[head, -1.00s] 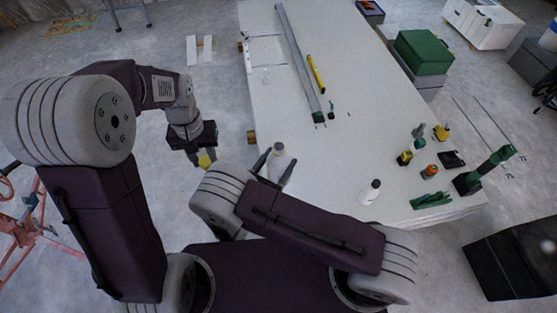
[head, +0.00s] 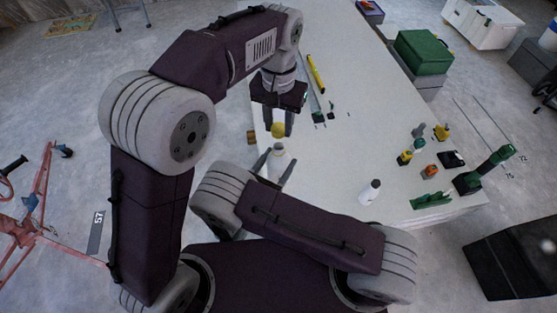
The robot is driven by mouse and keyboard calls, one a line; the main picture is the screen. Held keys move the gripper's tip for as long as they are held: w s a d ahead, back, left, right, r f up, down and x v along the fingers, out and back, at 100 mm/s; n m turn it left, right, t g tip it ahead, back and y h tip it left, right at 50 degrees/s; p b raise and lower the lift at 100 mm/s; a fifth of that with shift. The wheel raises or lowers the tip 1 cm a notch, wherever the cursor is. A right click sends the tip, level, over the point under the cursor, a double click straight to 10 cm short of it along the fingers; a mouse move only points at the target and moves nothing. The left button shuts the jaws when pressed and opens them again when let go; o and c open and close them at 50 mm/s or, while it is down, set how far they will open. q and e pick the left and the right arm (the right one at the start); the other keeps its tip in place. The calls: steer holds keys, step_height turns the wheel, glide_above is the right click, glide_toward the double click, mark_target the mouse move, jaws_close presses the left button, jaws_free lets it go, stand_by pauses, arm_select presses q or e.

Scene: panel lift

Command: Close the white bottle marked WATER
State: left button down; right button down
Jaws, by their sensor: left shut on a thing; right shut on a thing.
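A white bottle (head: 277,160) stands upright near the left edge of the white panel. My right gripper (head: 275,168) is shut around its body, one finger on each side. My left gripper (head: 279,119) is shut on a yellow cap (head: 278,131), which shows just above the bottle's neck. I cannot tell whether the cap touches the neck. Any marking on the bottle is too small to read.
The white panel (head: 345,150) is clear around the bottle. A second white bottle (head: 370,192) with a dark cap stands to the right. Several tools, including a green drill (head: 484,171), lie at the right end. A yellow level (head: 315,73) lies farther back.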

mark_target(279, 164)
arm_select(q)
steer(key=shift+f, duration=0.1)
steer(key=shift+f, duration=1.95)
steer(key=shift+f, duration=0.85)
steer(key=shift+f, duration=0.6)
